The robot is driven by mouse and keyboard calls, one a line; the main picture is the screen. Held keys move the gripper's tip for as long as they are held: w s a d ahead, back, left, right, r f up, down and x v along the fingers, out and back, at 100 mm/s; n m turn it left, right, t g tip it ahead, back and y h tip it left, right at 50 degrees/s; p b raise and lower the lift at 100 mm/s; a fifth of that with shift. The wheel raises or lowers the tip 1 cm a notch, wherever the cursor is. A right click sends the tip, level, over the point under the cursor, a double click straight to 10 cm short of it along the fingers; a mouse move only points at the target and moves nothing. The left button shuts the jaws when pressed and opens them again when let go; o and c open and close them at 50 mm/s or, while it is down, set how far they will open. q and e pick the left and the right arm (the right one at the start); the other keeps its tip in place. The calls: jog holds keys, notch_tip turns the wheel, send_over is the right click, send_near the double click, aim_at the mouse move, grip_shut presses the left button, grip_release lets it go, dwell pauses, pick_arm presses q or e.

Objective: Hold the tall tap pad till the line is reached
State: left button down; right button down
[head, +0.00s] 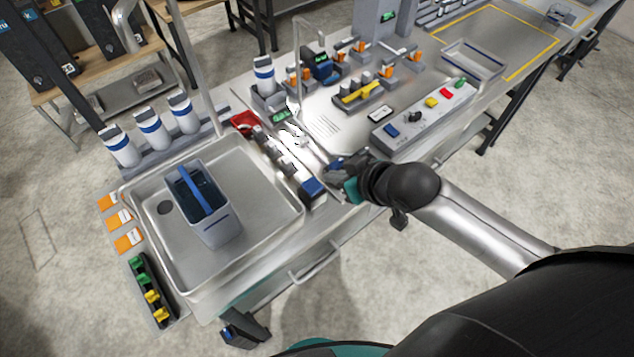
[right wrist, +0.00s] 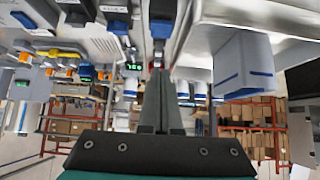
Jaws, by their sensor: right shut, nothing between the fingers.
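My right gripper (head: 338,168) is shut and empty, close to the right of a blue-ended pad block (head: 313,188) at the sink's right edge. In the right wrist view my fingers (right wrist: 158,75) are together, with a blue pad (right wrist: 162,28) just beyond their tips. I cannot tell whether they touch it. A tall grey pipe (head: 203,70) rises behind the sink; I cannot tell which pad belongs to it. A grey-blue container (head: 215,232) with a blue handle stands upright in the sink; a blue line shows on it in the wrist view (right wrist: 245,65). Its liquid level is unclear.
The steel sink (head: 262,232) surrounds the container. A green display (head: 281,115) and red piece (head: 243,121) sit behind the pad row. A button panel (head: 425,115) lies right of my gripper. White bottles (head: 150,130) line the sink's back left.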

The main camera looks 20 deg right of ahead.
send_over(309, 183)
jog(key=s+d, duration=0.1)
jog(key=s, duration=0.2)
notch_tip(309, 183, down, 6)
jog(key=shift+w+r+b, duration=0.15)
jog(key=shift+r+b, duration=0.05)
jog(key=shift+b, duration=0.2)
notch_tip(309, 183, down, 3)
jog(key=shift+f, duration=0.5)
